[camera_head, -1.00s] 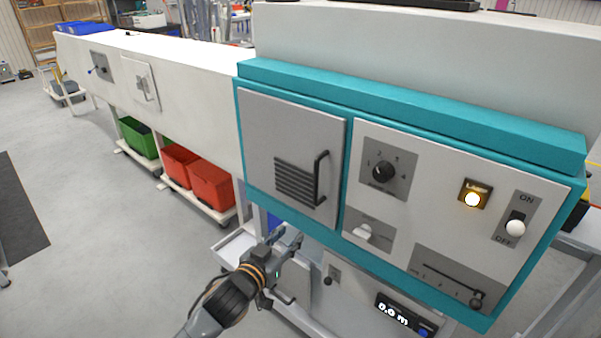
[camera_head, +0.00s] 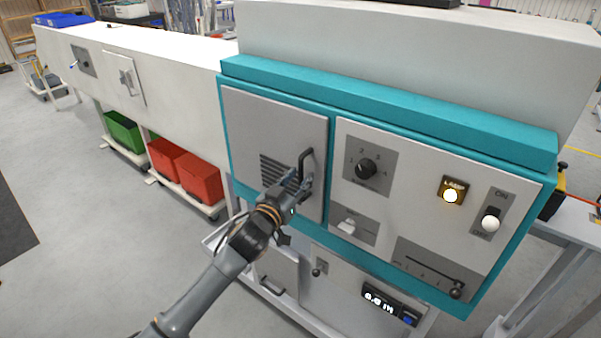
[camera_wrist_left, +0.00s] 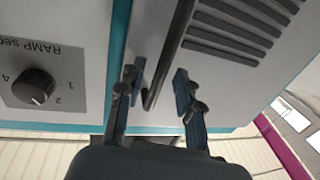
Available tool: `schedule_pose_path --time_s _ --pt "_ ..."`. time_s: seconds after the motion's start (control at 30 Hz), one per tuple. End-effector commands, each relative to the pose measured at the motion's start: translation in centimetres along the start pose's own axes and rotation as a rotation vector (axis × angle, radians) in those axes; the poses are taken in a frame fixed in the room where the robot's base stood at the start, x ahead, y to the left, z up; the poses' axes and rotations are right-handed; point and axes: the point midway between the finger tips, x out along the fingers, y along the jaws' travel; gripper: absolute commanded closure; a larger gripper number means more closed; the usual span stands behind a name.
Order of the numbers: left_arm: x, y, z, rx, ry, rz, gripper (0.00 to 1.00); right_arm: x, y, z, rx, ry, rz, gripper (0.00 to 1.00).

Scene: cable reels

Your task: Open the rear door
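A grey door (camera_head: 262,120) with louvre slots is closed on the left part of the teal-framed panel. Its black bar handle (camera_head: 306,157) is on the door's right side. My left gripper (camera_head: 299,182) is at the lower part of this handle. In the left wrist view, the open fingers (camera_wrist_left: 157,88) stand on either side of the handle bar (camera_wrist_left: 168,55), with gaps visible. The louvre slots (camera_wrist_left: 225,35) show there too. A smaller white door (camera_head: 125,78) with a handle is on the long white housing at the left. My right gripper is not in view.
Right of the grey door are a rotary knob (camera_head: 366,169), a lit lamp button (camera_head: 451,195), a toggle switch (camera_head: 490,223) and a slider (camera_head: 455,292). Green (camera_head: 124,132) and red bins (camera_head: 200,178) stand low at left.

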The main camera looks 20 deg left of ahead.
Motion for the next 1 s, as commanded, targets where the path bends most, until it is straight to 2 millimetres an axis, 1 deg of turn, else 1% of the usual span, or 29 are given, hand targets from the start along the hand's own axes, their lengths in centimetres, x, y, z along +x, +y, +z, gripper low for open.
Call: schedule_pose_path --time_s 0.03,0.17,0.47,0.5,0.57,0.6,0.63,1.0 --pt "0.53 0.03 -0.09 -0.001 0.000 0.000 0.65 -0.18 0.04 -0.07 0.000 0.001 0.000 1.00" --pt "1.24 0.01 -0.04 0.000 0.000 0.000 0.65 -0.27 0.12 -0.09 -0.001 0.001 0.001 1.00" --pt "1.40 0.02 0.02 0.000 0.000 0.000 0.65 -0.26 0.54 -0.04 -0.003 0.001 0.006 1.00" --pt "1.39 0.02 0.02 0.000 0.000 0.001 0.73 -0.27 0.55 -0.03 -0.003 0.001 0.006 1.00" --pt "1.39 0.02 0.02 0.000 0.000 0.000 0.86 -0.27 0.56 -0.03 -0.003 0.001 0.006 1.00" --pt "1.38 0.02 0.02 0.000 0.000 0.000 0.94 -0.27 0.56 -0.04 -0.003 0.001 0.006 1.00" --pt "1.38 0.02 0.02 0.000 0.000 0.000 1.00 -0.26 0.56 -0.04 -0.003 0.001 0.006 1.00" --pt "1.25 -0.02 0.01 0.001 0.000 0.006 1.00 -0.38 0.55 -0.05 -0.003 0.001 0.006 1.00"
